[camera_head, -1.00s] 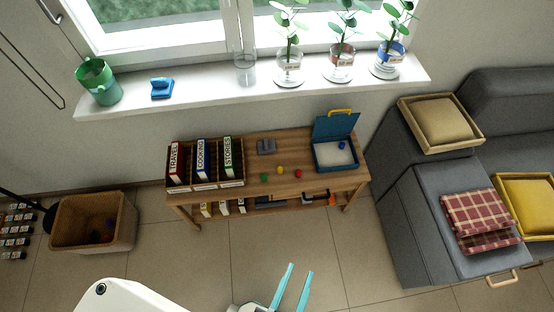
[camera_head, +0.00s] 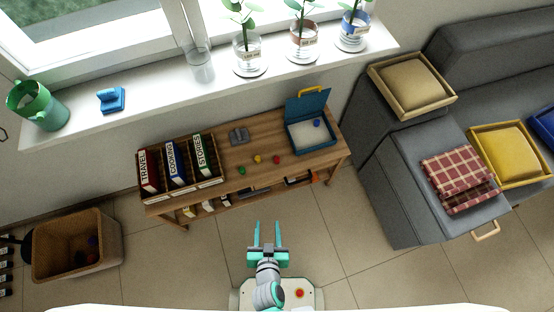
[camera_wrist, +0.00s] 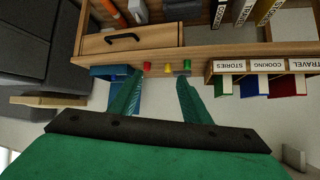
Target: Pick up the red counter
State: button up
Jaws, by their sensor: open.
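The red counter (camera_head: 277,160) sits on the wooden bench top (camera_head: 225,187), at the right end of a short row with a yellow counter (camera_head: 257,159) and a green counter (camera_head: 242,171). My gripper (camera_head: 267,226) is open and empty, in front of the bench and apart from the counters.
A book rack (camera_head: 182,173) fills the bench's left end. A grey sofa (camera_head: 395,190) stands right, a wicker basket (camera_head: 78,248) left. Floor before the bench is clear.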

jog(key=w+f+h, duration=0.1)
jog(key=w+f, duration=0.4)
jog(key=f, duration=0.1)
jog(key=m+h, duration=0.5)
send_near(275, 161)
jog(key=x, duration=0.4)
jog(key=shift+a+f, duration=0.25)
jog(key=shift+f, duration=0.15)
jog(key=shift+d+r+x, duration=0.15)
jog(key=shift+d+x, duration=0.05)
jog(key=shift+x, duration=1.15)
jog(key=shift+d+r+x, duration=0.15)
jog(key=shift+x, duration=1.2)
grip_shut()
